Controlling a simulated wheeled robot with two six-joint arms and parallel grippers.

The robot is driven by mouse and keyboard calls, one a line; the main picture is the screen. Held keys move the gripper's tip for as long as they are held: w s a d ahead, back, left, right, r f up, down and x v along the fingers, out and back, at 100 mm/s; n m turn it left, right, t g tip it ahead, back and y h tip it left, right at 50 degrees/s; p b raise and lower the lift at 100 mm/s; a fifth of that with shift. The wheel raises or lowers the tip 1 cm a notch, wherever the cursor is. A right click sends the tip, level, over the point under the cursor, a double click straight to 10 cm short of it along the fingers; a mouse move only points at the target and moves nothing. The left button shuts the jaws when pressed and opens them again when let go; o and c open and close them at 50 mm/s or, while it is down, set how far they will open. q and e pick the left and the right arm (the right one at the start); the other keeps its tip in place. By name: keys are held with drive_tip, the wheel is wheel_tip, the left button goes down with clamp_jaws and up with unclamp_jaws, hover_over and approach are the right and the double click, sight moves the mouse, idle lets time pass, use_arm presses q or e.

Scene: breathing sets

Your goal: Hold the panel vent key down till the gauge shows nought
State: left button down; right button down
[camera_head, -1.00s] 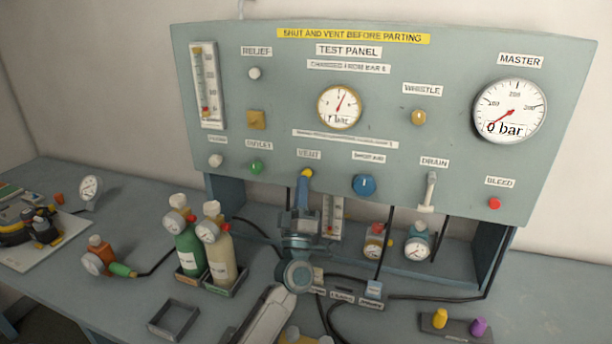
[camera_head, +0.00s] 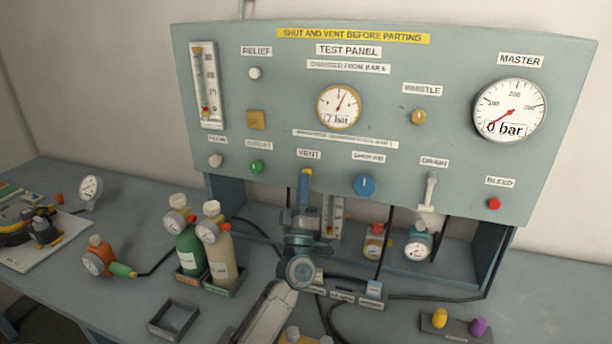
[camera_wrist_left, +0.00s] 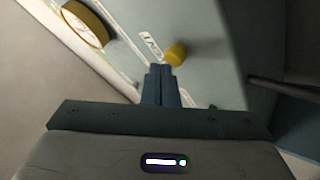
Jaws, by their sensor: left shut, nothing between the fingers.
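The vent key (camera_head: 307,173) is a small yellow knob under the VENT label on the test panel (camera_head: 450,60). My left gripper (camera_head: 305,184) is shut and empty, its blue fingertips just below the key. In the left wrist view the yellow key (camera_wrist_left: 176,54) stands just beyond the closed fingertips (camera_wrist_left: 160,70); I cannot tell whether they touch. My right gripper is not in view.
The master gauge (camera_head: 509,110) reads 0 bar. A blue knob (camera_head: 365,185) and a drain lever (camera_head: 430,190) sit right of the key, a green knob (camera_head: 257,167) left. Green and beige bottles (camera_head: 219,255) stand left of my arm. Black hoses hang below the panel.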

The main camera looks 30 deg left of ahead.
use_arm(q)
drive_tip(key=shift+w, duration=0.2)
drive_tip(key=shift+w+a, duration=0.15)
drive_tip(key=shift+w, duration=0.15)
idle(0.4)
idle(0.4)
idle(1.1)
drive_tip(key=shift+s, duration=0.1)
idle(0.5)
drive_tip(key=shift+s+d+f+p, duration=0.1)
drive_tip(key=shift+s+d+p, duration=0.05)
drive_tip(key=shift+s, duration=0.25)
drive_tip(key=shift+s+d+p, duration=0.1)
drive_tip(key=shift+s+p, duration=0.05)
drive_tip(key=shift+s, duration=0.25)
